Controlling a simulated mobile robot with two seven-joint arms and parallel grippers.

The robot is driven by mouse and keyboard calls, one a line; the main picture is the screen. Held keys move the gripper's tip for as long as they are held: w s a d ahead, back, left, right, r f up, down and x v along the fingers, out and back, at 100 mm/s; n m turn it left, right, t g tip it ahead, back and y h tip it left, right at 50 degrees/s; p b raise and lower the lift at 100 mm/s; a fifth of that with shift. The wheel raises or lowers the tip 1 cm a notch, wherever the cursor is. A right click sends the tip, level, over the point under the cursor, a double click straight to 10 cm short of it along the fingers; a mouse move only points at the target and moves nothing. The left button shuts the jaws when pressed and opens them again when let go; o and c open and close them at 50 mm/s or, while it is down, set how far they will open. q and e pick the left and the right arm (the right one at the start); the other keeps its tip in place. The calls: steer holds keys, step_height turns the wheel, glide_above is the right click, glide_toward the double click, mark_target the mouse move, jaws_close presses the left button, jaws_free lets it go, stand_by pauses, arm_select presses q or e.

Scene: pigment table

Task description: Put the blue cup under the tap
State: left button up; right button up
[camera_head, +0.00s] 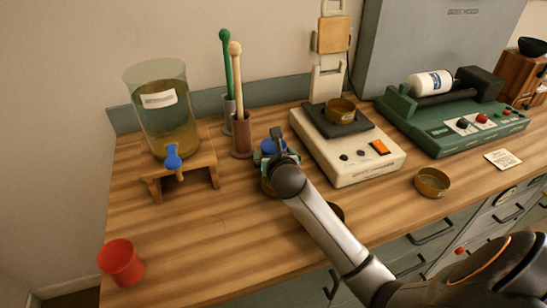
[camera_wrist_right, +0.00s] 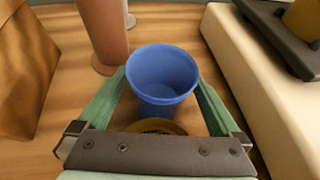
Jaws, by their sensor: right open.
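The blue cup (camera_head: 272,146) stands by the left side of the white hotplate, mostly hidden by my right gripper in the head view. In the right wrist view the blue cup (camera_wrist_right: 162,78) is upright with its open top showing. My right gripper (camera_head: 268,157) is open, with its green fingers (camera_wrist_right: 160,92) on either side of the cup; I cannot tell if they touch it. The tap (camera_head: 173,160), with a blue handle, is at the front of a glass tank (camera_head: 163,115) on a wooden stand (camera_head: 202,161). My left gripper is not in view.
Brown and grey holders with pestle-like rods (camera_head: 241,135) stand behind the cup. The hotplate (camera_head: 362,165) is close on the right. A brass dish (camera_wrist_right: 157,127) lies by the gripper, another (camera_head: 432,182) farther right. A red cup (camera_head: 121,262) stands front left. The wood between is clear.

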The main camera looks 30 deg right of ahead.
steer(key=c, duration=1.3)
steer(key=shift+r, duration=0.55)
step_height(320, 180, up, 3)
steer(key=shift+f+p, duration=0.2)
steer(key=shift+p, duration=0.2)
steer(key=p+v, duration=0.1)
steer(key=v, duration=0.4)
steer(key=w+r+v, duration=0.1)
steer(key=v, duration=0.5)
steer(key=a+r+p+v, duration=0.1)
steer(key=v, duration=0.4)
steer(key=shift+r+p, duration=0.15)
steer(key=shift+p, duration=0.2)
